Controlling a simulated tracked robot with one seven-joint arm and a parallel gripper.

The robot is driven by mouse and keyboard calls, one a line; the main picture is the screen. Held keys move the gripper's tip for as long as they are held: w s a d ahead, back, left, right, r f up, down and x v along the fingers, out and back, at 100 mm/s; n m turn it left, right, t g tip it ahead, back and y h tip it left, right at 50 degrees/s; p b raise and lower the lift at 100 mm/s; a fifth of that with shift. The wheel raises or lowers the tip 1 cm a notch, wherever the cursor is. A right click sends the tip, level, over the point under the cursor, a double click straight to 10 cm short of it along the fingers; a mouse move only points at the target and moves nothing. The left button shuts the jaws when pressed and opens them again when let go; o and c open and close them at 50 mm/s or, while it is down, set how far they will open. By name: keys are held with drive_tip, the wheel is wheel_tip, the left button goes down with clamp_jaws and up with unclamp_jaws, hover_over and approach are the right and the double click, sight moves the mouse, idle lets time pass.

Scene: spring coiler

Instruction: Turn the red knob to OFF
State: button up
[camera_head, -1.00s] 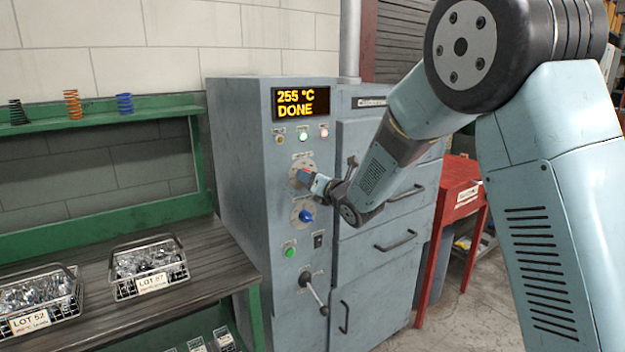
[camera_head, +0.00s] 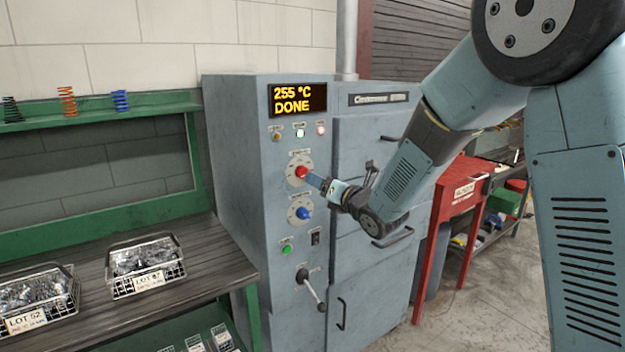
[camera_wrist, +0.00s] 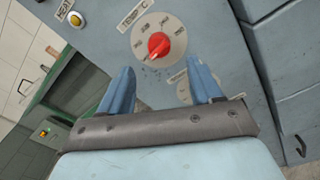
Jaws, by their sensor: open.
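The red knob (camera_head: 301,172) sits on a round pale dial plate, the upper of two dials on the front of the grey-blue cabinet. In the wrist view the red knob (camera_wrist: 158,45) is fully visible, with a pale pointer line; the dial lettering is too small to read. My gripper (camera_head: 312,180) is just right of and slightly below the knob in the head view. In the wrist view its two blue fingers (camera_wrist: 163,80) are spread apart, with nothing between them, short of the knob.
A blue knob (camera_head: 304,213) is below, then a green button (camera_head: 287,249) and a lever (camera_head: 312,289). The display (camera_head: 298,98) reads 255 °C DONE. A bench with wire baskets (camera_head: 145,266) stands left; a red stand (camera_head: 462,195) is right.

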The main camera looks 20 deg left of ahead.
drive_tip(key=v, duration=0.6)
drive_tip(key=shift+s, duration=0.15)
drive_tip(key=shift+d, duration=0.1)
drive_tip(key=s+d+r+m+h, duration=0.25)
drive_tip(key=d+m+h, duration=0.25)
drive_tip(key=d+m, duration=0.7)
drive_tip(key=s+d+r+m+h, duration=0.25)
drive_tip(key=d+m+h, duration=0.35)
drive_tip(key=d+m, duration=0.6)
drive_tip(key=s+d+m+g+h, duration=0.1)
drive_tip(key=s+d+m+g, duration=0.1)
drive_tip(key=s+d+m, duration=0.2)
drive_tip(key=s+d+m+g+h, duration=0.1)
drive_tip(key=s+d+m, duration=0.3)
drive_tip(key=s, duration=0.6)
drive_tip(key=s+d+m+g, duration=0.3)
drive_tip(key=s+d+m, duration=0.1)
drive_tip(key=s+m, duration=0.3)
drive_tip(key=shift+s+f+m+h, duration=0.3)
drive_tip(key=shift+s+m+h, duration=0.1)
drive_tip(key=shift+m, duration=0.1)
